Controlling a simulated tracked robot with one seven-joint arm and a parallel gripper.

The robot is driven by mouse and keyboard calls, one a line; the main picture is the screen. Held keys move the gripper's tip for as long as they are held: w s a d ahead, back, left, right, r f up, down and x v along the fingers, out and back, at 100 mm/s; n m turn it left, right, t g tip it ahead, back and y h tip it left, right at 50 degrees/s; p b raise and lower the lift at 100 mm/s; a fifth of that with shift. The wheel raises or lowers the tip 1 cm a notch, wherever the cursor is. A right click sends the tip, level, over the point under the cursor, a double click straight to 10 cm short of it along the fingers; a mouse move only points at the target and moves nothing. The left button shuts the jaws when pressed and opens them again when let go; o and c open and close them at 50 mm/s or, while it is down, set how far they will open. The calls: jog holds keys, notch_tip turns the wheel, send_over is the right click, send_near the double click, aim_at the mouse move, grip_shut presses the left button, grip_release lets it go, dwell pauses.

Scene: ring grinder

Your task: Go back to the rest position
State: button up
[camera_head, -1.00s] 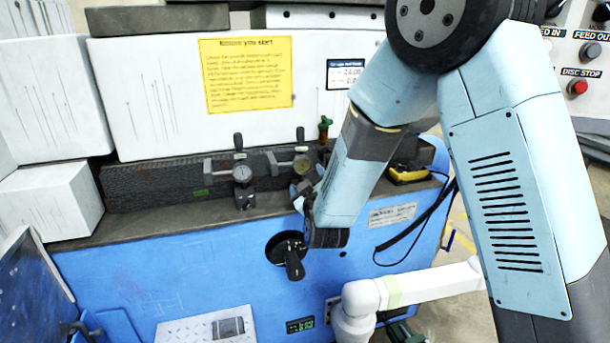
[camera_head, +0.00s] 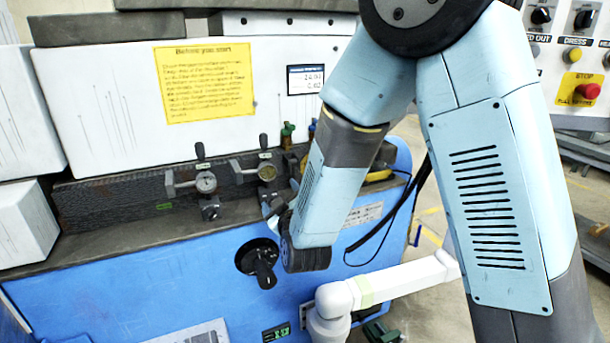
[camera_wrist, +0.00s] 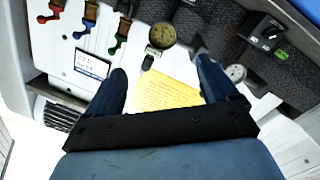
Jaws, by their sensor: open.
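My gripper shows in the wrist view (camera_wrist: 163,88), with its two dark fingers apart and nothing between them. Beyond the fingers there is a yellow notice (camera_wrist: 165,93) on the white panel. In the head view my light blue arm reaches down in front of the blue ring grinder (camera_head: 130,300). The gripper's end there is mostly hidden behind my wrist, near the gauges on the ledge, so I cannot see its fingertips.
Two dial gauges (camera_head: 206,183) (camera_head: 267,172) stand on the ledge. A black knob (camera_head: 262,268) is on the blue front. A white pipe (camera_head: 400,285) runs below my arm. A control panel with a red stop button (camera_head: 588,91) is at the upper right.

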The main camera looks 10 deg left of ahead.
jog(key=d+r+m+g+h, duration=0.1)
jog(key=d+r+m+g, duration=0.1)
jog(key=d+r, duration=0.35)
jog(key=s+d+r+m+g+h, duration=0.1)
jog(key=d+r+m, duration=0.1)
jog(key=d, duration=0.6)
jog(key=d+r+m+g+h, duration=0.1)
jog(key=d+r+m+g, duration=0.1)
jog(key=d+r, duration=0.35)
jog(key=s+d+r+m+g+h, duration=0.2)
jog(key=s+d+m+g+h, duration=0.2)
jog(key=s+d, duration=1.5)
jog(key=s+m+g, duration=0.1)
jog(key=s+m, duration=0.1)
jog(key=shift+s+d, duration=0.35)
